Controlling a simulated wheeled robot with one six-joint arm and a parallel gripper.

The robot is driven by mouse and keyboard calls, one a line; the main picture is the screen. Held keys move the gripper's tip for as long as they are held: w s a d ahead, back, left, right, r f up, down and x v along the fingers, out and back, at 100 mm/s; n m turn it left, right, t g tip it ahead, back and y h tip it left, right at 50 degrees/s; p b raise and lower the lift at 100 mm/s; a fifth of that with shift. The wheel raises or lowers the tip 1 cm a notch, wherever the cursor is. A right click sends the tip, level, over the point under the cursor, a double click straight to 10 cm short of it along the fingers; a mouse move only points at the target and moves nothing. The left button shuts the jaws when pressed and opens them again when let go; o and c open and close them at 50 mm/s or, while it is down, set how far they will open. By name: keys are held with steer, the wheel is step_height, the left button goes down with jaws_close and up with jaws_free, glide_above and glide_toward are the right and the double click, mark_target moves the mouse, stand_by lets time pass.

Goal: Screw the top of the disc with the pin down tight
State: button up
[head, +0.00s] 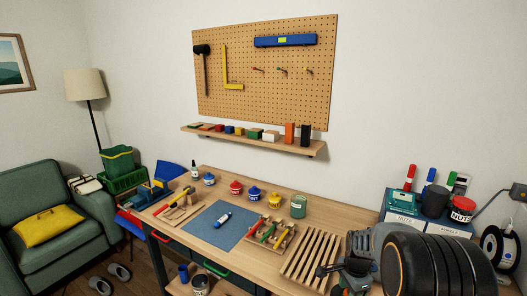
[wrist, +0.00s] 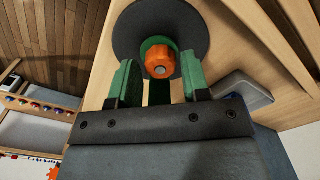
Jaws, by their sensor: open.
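In the wrist view a round dark disc (wrist: 128,30) shows at the top, with a green ring and an orange lobed knob (wrist: 160,57) at its middle. A small grey round end, possibly the pin, shows in the knob's centre. My gripper (wrist: 158,78) is open, one green-padded finger on each side, with the knob roughly between and just beyond the fingertips. I cannot tell whether either finger touches it. In the head view my gripper (head: 328,271) is small and dark at the right of the workbench, by the slatted rack; I cannot make out the disc there.
The workbench (head: 180,222) holds a blue mat (head: 222,228), several small jars, a wooden tool holder (head: 270,232) and a slatted wooden rack (head: 312,258). A blue cabinet (head: 420,228) with pens and tins stands at the right. A green armchair (head: 50,190) is at the left.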

steer(key=n, duration=1.5)
steer(key=shift+n, duration=0.3)
steer(key=c, duration=0.4)
steer(key=m, duration=0.3)
steer(key=shift+m, duration=0.4)
steer(key=m, duration=0.9)
steer(key=shift+m, duration=0.4)
steer(key=m, duration=0.3)
steer(key=shift+m, duration=0.4)
